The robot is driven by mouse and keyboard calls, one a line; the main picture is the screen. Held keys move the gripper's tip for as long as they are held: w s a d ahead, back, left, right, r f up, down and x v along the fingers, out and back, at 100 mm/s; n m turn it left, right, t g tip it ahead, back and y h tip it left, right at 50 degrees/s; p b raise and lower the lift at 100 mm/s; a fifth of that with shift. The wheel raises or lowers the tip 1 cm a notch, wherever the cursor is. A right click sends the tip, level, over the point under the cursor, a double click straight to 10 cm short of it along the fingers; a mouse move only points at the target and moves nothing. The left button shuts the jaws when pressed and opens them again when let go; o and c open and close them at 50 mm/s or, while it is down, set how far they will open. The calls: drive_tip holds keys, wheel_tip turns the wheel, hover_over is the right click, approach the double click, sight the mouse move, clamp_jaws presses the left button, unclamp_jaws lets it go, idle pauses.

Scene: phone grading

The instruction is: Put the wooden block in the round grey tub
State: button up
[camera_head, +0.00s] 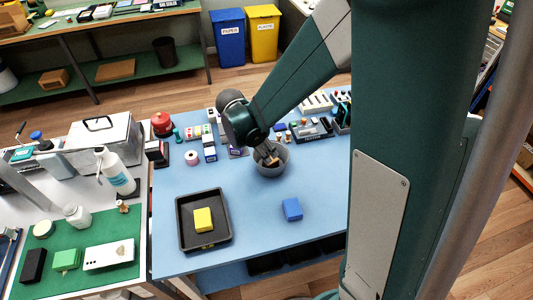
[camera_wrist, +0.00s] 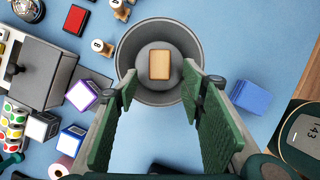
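The wooden block (camera_wrist: 160,65) lies inside the round grey tub (camera_wrist: 190,45), near the middle of its floor, in the wrist view. In the head view my gripper (camera_head: 268,156) points down over the tub. The fingers hold nothing.
A blue block (camera_head: 292,209) lies on the table in front of the tub. A black tray (camera_head: 184,241) with a yellow block (camera_head: 203,220) is at the front left. Small boxes and stamps stand left of the tub. The table between tray and blue block is clear.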

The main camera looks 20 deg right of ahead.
drive_tip(key=shift+v, duration=1.45)
drive_tip(key=s+d+r+m+t+y, duration=0.2)
drive_tip(key=s+r+m, duration=0.7)
drive_tip(key=s+m, duration=0.1)
drive_tip(key=s+d+r+m+t+y, duration=0.2)
drive_tip(key=s+d+r+m+t, duration=0.1)
drive_tip(key=s+r+m, duration=0.6)
drive_tip(key=s+m, duration=0.2)
drive_tip(key=m, duration=0.1)
drive_tip(key=shift+s+r+m, duration=0.2)
drive_tip(key=shift+r+m, duration=0.1)
drive_tip(key=shift+r, duration=0.05)
